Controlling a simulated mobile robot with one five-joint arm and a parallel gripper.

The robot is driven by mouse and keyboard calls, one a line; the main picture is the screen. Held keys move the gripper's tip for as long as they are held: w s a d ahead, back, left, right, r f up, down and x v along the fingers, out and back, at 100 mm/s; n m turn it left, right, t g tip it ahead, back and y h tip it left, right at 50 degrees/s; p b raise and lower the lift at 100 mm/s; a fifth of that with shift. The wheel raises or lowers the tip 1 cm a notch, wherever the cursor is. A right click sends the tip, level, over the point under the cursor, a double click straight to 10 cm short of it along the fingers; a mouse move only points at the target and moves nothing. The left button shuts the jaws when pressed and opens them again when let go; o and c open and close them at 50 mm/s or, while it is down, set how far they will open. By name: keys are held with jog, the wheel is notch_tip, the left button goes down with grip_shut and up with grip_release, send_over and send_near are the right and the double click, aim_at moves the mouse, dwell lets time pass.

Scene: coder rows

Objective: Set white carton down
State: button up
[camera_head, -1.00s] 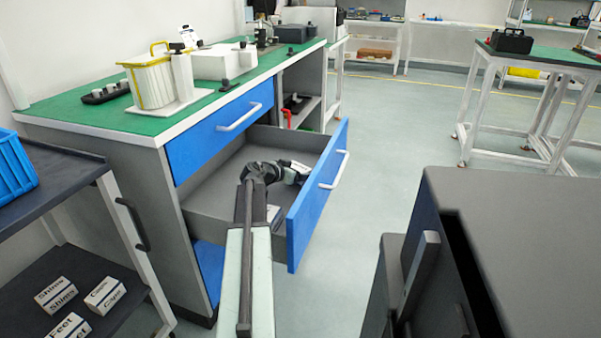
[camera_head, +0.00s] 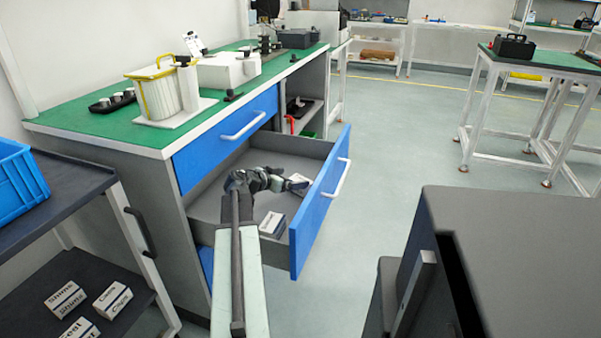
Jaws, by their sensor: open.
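The lower blue-fronted drawer (camera_head: 322,200) of the bench is pulled out. My gripper (camera_head: 288,183) is inside it, low over the grey floor, with open jaws. One white carton (camera_head: 299,181) with a dark blue band lies at the jaws, towards the drawer front; I cannot tell whether it touches them. A second white carton (camera_head: 272,223) with a dark band and lettering lies on the drawer floor nearer to me, apart from the gripper. The fingertips are small and partly hidden by my own wrist.
The upper drawer (camera_head: 225,140) is shut. The green benchtop (camera_head: 105,123) holds a yellow-trimmed bin (camera_head: 156,94) and a white box (camera_head: 222,70). A dark cart (camera_head: 75,180) at left carries a blue crate (camera_head: 17,183) and several cartons below. Floor is free right of the drawer.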

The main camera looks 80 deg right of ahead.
jog(key=p+v, duration=0.1)
jog(key=v, duration=0.3)
jog(key=shift+w+a, duration=0.1)
